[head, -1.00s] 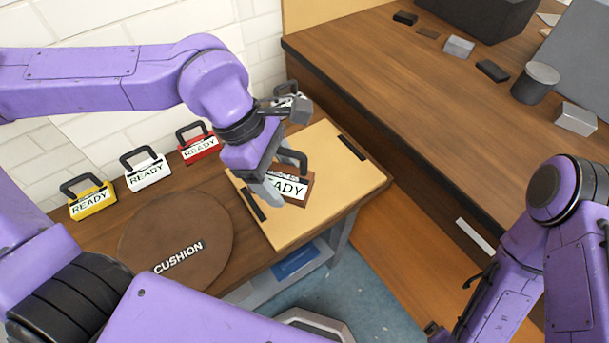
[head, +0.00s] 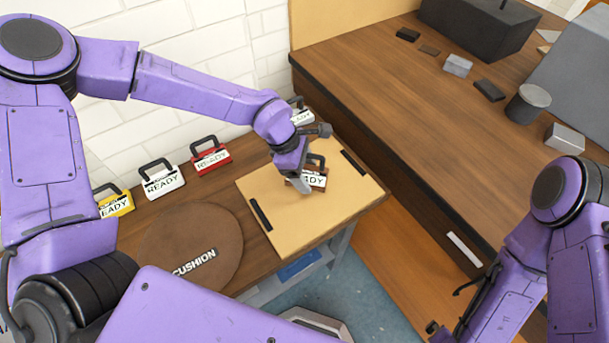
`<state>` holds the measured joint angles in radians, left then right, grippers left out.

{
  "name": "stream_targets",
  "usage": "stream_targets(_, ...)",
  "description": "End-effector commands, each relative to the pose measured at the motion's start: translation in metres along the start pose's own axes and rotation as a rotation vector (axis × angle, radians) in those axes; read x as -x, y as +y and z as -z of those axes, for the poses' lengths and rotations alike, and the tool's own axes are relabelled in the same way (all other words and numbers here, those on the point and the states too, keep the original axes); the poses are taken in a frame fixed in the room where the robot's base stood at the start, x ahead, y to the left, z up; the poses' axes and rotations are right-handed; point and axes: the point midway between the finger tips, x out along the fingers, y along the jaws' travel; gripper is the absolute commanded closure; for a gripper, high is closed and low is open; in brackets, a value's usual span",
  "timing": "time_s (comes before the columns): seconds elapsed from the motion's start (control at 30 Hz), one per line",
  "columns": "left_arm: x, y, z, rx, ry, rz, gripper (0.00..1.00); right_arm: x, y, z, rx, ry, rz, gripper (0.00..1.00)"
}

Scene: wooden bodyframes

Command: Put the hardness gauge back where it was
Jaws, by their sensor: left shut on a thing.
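The gauge in my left gripper (head: 305,188) is a brown block (head: 320,181) with a dark handle and a white label, partly covered by the fingers. The visible label letters end in "DY". My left gripper is shut on it over the middle of the tan board (head: 290,231), between two black strips. I cannot tell whether the block touches the board. Similar gauges marked READY stand along the wall: yellow (head: 116,206), white (head: 163,183) and red (head: 212,161). Another pale one (head: 301,116) is partly hidden behind my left arm. My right gripper (head: 445,318) is low at the right, its jaws unclear.
A round brown CUSHION pad (head: 190,240) lies left of the board. A higher wooden counter (head: 420,110) runs along the right, with grey blocks, a cylinder (head: 528,104) and a dark box (head: 480,28) on it. Blue floor shows below the bench.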

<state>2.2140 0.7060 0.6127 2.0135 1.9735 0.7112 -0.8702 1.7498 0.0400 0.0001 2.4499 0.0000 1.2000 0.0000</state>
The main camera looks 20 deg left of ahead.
Motion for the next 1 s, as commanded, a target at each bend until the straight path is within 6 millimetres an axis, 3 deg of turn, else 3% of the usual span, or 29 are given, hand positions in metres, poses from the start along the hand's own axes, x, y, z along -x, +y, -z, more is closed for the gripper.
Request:
stream_targets(0.2,-0.025,-0.001,0.011,0.001,0.002,0.002,0.78,0.011,0.001,0.005,0.000,0.000,0.000,0.00)
stream_targets(0.5,-0.029,-0.001,0.013,0.000,0.000,0.001,0.78,0.007,0.001,0.003,0.000,0.000,0.000,0.00)
stream_targets(0.53,-0.029,-0.001,0.013,0.000,0.001,0.001,0.26,0.008,0.001,0.003,0.000,0.000,0.000,0.00)
stream_targets(0.6,-0.029,-0.001,0.012,0.000,0.001,0.001,0.07,0.008,0.001,0.003,0.000,0.000,0.000,0.00)
stream_targets(0.87,-0.028,-0.002,0.012,0.000,0.001,0.002,0.07,0.009,0.001,0.004,0.000,0.000,0.000,0.00)
stream_targets(1.0,-0.015,0.000,0.011,0.002,-0.002,-0.002,0.07,0.008,0.001,0.003,0.000,0.000,0.000,0.00)
